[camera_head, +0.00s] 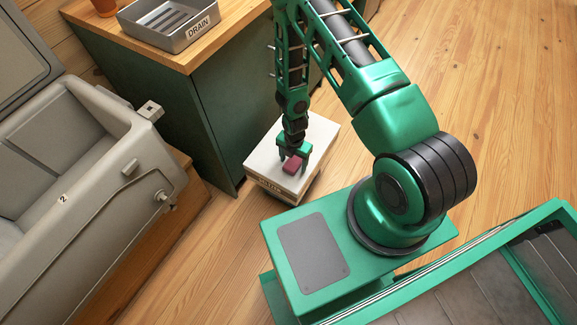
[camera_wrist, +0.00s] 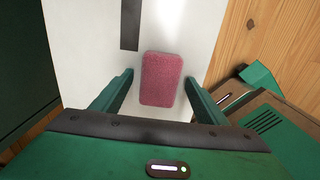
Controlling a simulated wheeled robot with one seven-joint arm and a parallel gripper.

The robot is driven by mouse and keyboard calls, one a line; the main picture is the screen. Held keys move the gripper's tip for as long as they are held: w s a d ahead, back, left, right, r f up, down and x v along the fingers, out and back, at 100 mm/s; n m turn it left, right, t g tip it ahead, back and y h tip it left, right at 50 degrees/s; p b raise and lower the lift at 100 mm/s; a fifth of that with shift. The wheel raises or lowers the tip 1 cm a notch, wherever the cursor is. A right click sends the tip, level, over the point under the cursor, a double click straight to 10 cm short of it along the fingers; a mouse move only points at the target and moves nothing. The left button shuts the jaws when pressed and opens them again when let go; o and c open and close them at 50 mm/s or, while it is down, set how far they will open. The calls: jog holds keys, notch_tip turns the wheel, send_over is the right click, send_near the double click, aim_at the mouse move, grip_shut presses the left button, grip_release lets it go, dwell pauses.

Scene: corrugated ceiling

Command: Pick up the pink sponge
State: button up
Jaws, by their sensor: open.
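The pink sponge (camera_wrist: 160,80) is a small rounded block lying flat on top of a white box (camera_wrist: 80,70). In the head view the sponge (camera_head: 295,165) shows at my gripper's end, on the box (camera_head: 318,140) that stands on the floor. My gripper (camera_wrist: 162,85) points down at the box in the head view (camera_head: 294,154). Its two green fingers are apart, one on the left and one on the right of the sponge, with a gap on each side. The fingers do not appear to touch it.
A green cabinet (camera_head: 170,105) with a wooden top stands behind the box, bearing a grey tray marked DRAIN (camera_head: 168,30). A large open grey cooler marked 2 (camera_head: 95,190) stands at the left. Wooden floor (camera_head: 490,100) is clear at the right.

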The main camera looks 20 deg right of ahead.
aim_at(292, 163)
jog(key=c, duration=1.2)
jog(key=shift+r, duration=0.1)
jog(key=shift+r, duration=0.45)
jog(key=r, duration=0.3)
jog(key=shift+a+r, duration=0.25)
jog(key=s+a+r, duration=0.5)
jog(key=a+r, duration=0.1)
jog(key=a, duration=0.3)
jog(key=shift+s+a+r, duration=0.25)
jog(key=shift+s+a, duration=0.1)
